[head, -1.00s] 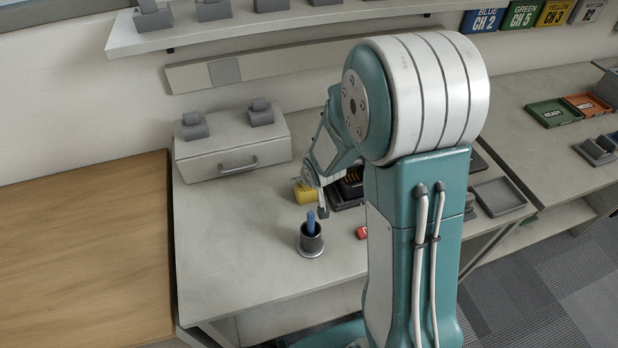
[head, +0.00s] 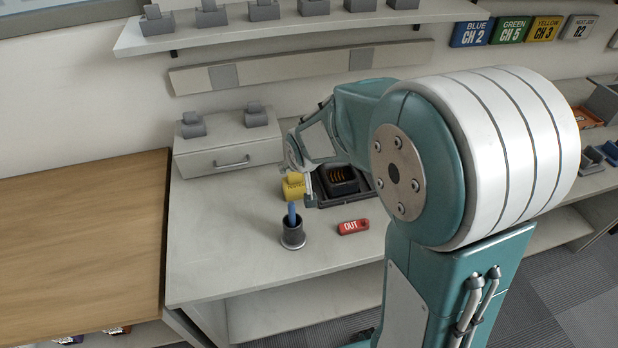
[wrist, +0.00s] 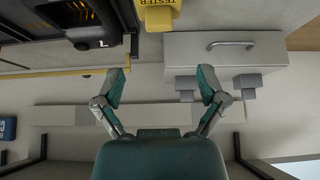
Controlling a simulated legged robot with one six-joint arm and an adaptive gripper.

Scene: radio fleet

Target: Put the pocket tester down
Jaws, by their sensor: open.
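The yellow pocket tester (head: 293,187) sits on the grey workbench, in front of the drawer box and behind the dark cup. In the wrist view its yellow body (wrist: 158,14), lettered TESTER, shows at the top edge, partly cut off. My gripper (head: 305,183) is close by the tester in the head view. In the wrist view my gripper's two fingers (wrist: 162,80) are spread wide with nothing between them, and the tester lies beyond the fingertips, apart from them.
A dark cup (head: 293,238) with a blue-handled tool stands in front of the tester. A red OUT tag (head: 353,227) lies to its right. A black charger (head: 341,181) sits in a tray to the right. The drawer box (head: 228,158) stands behind. The bench's front left is clear.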

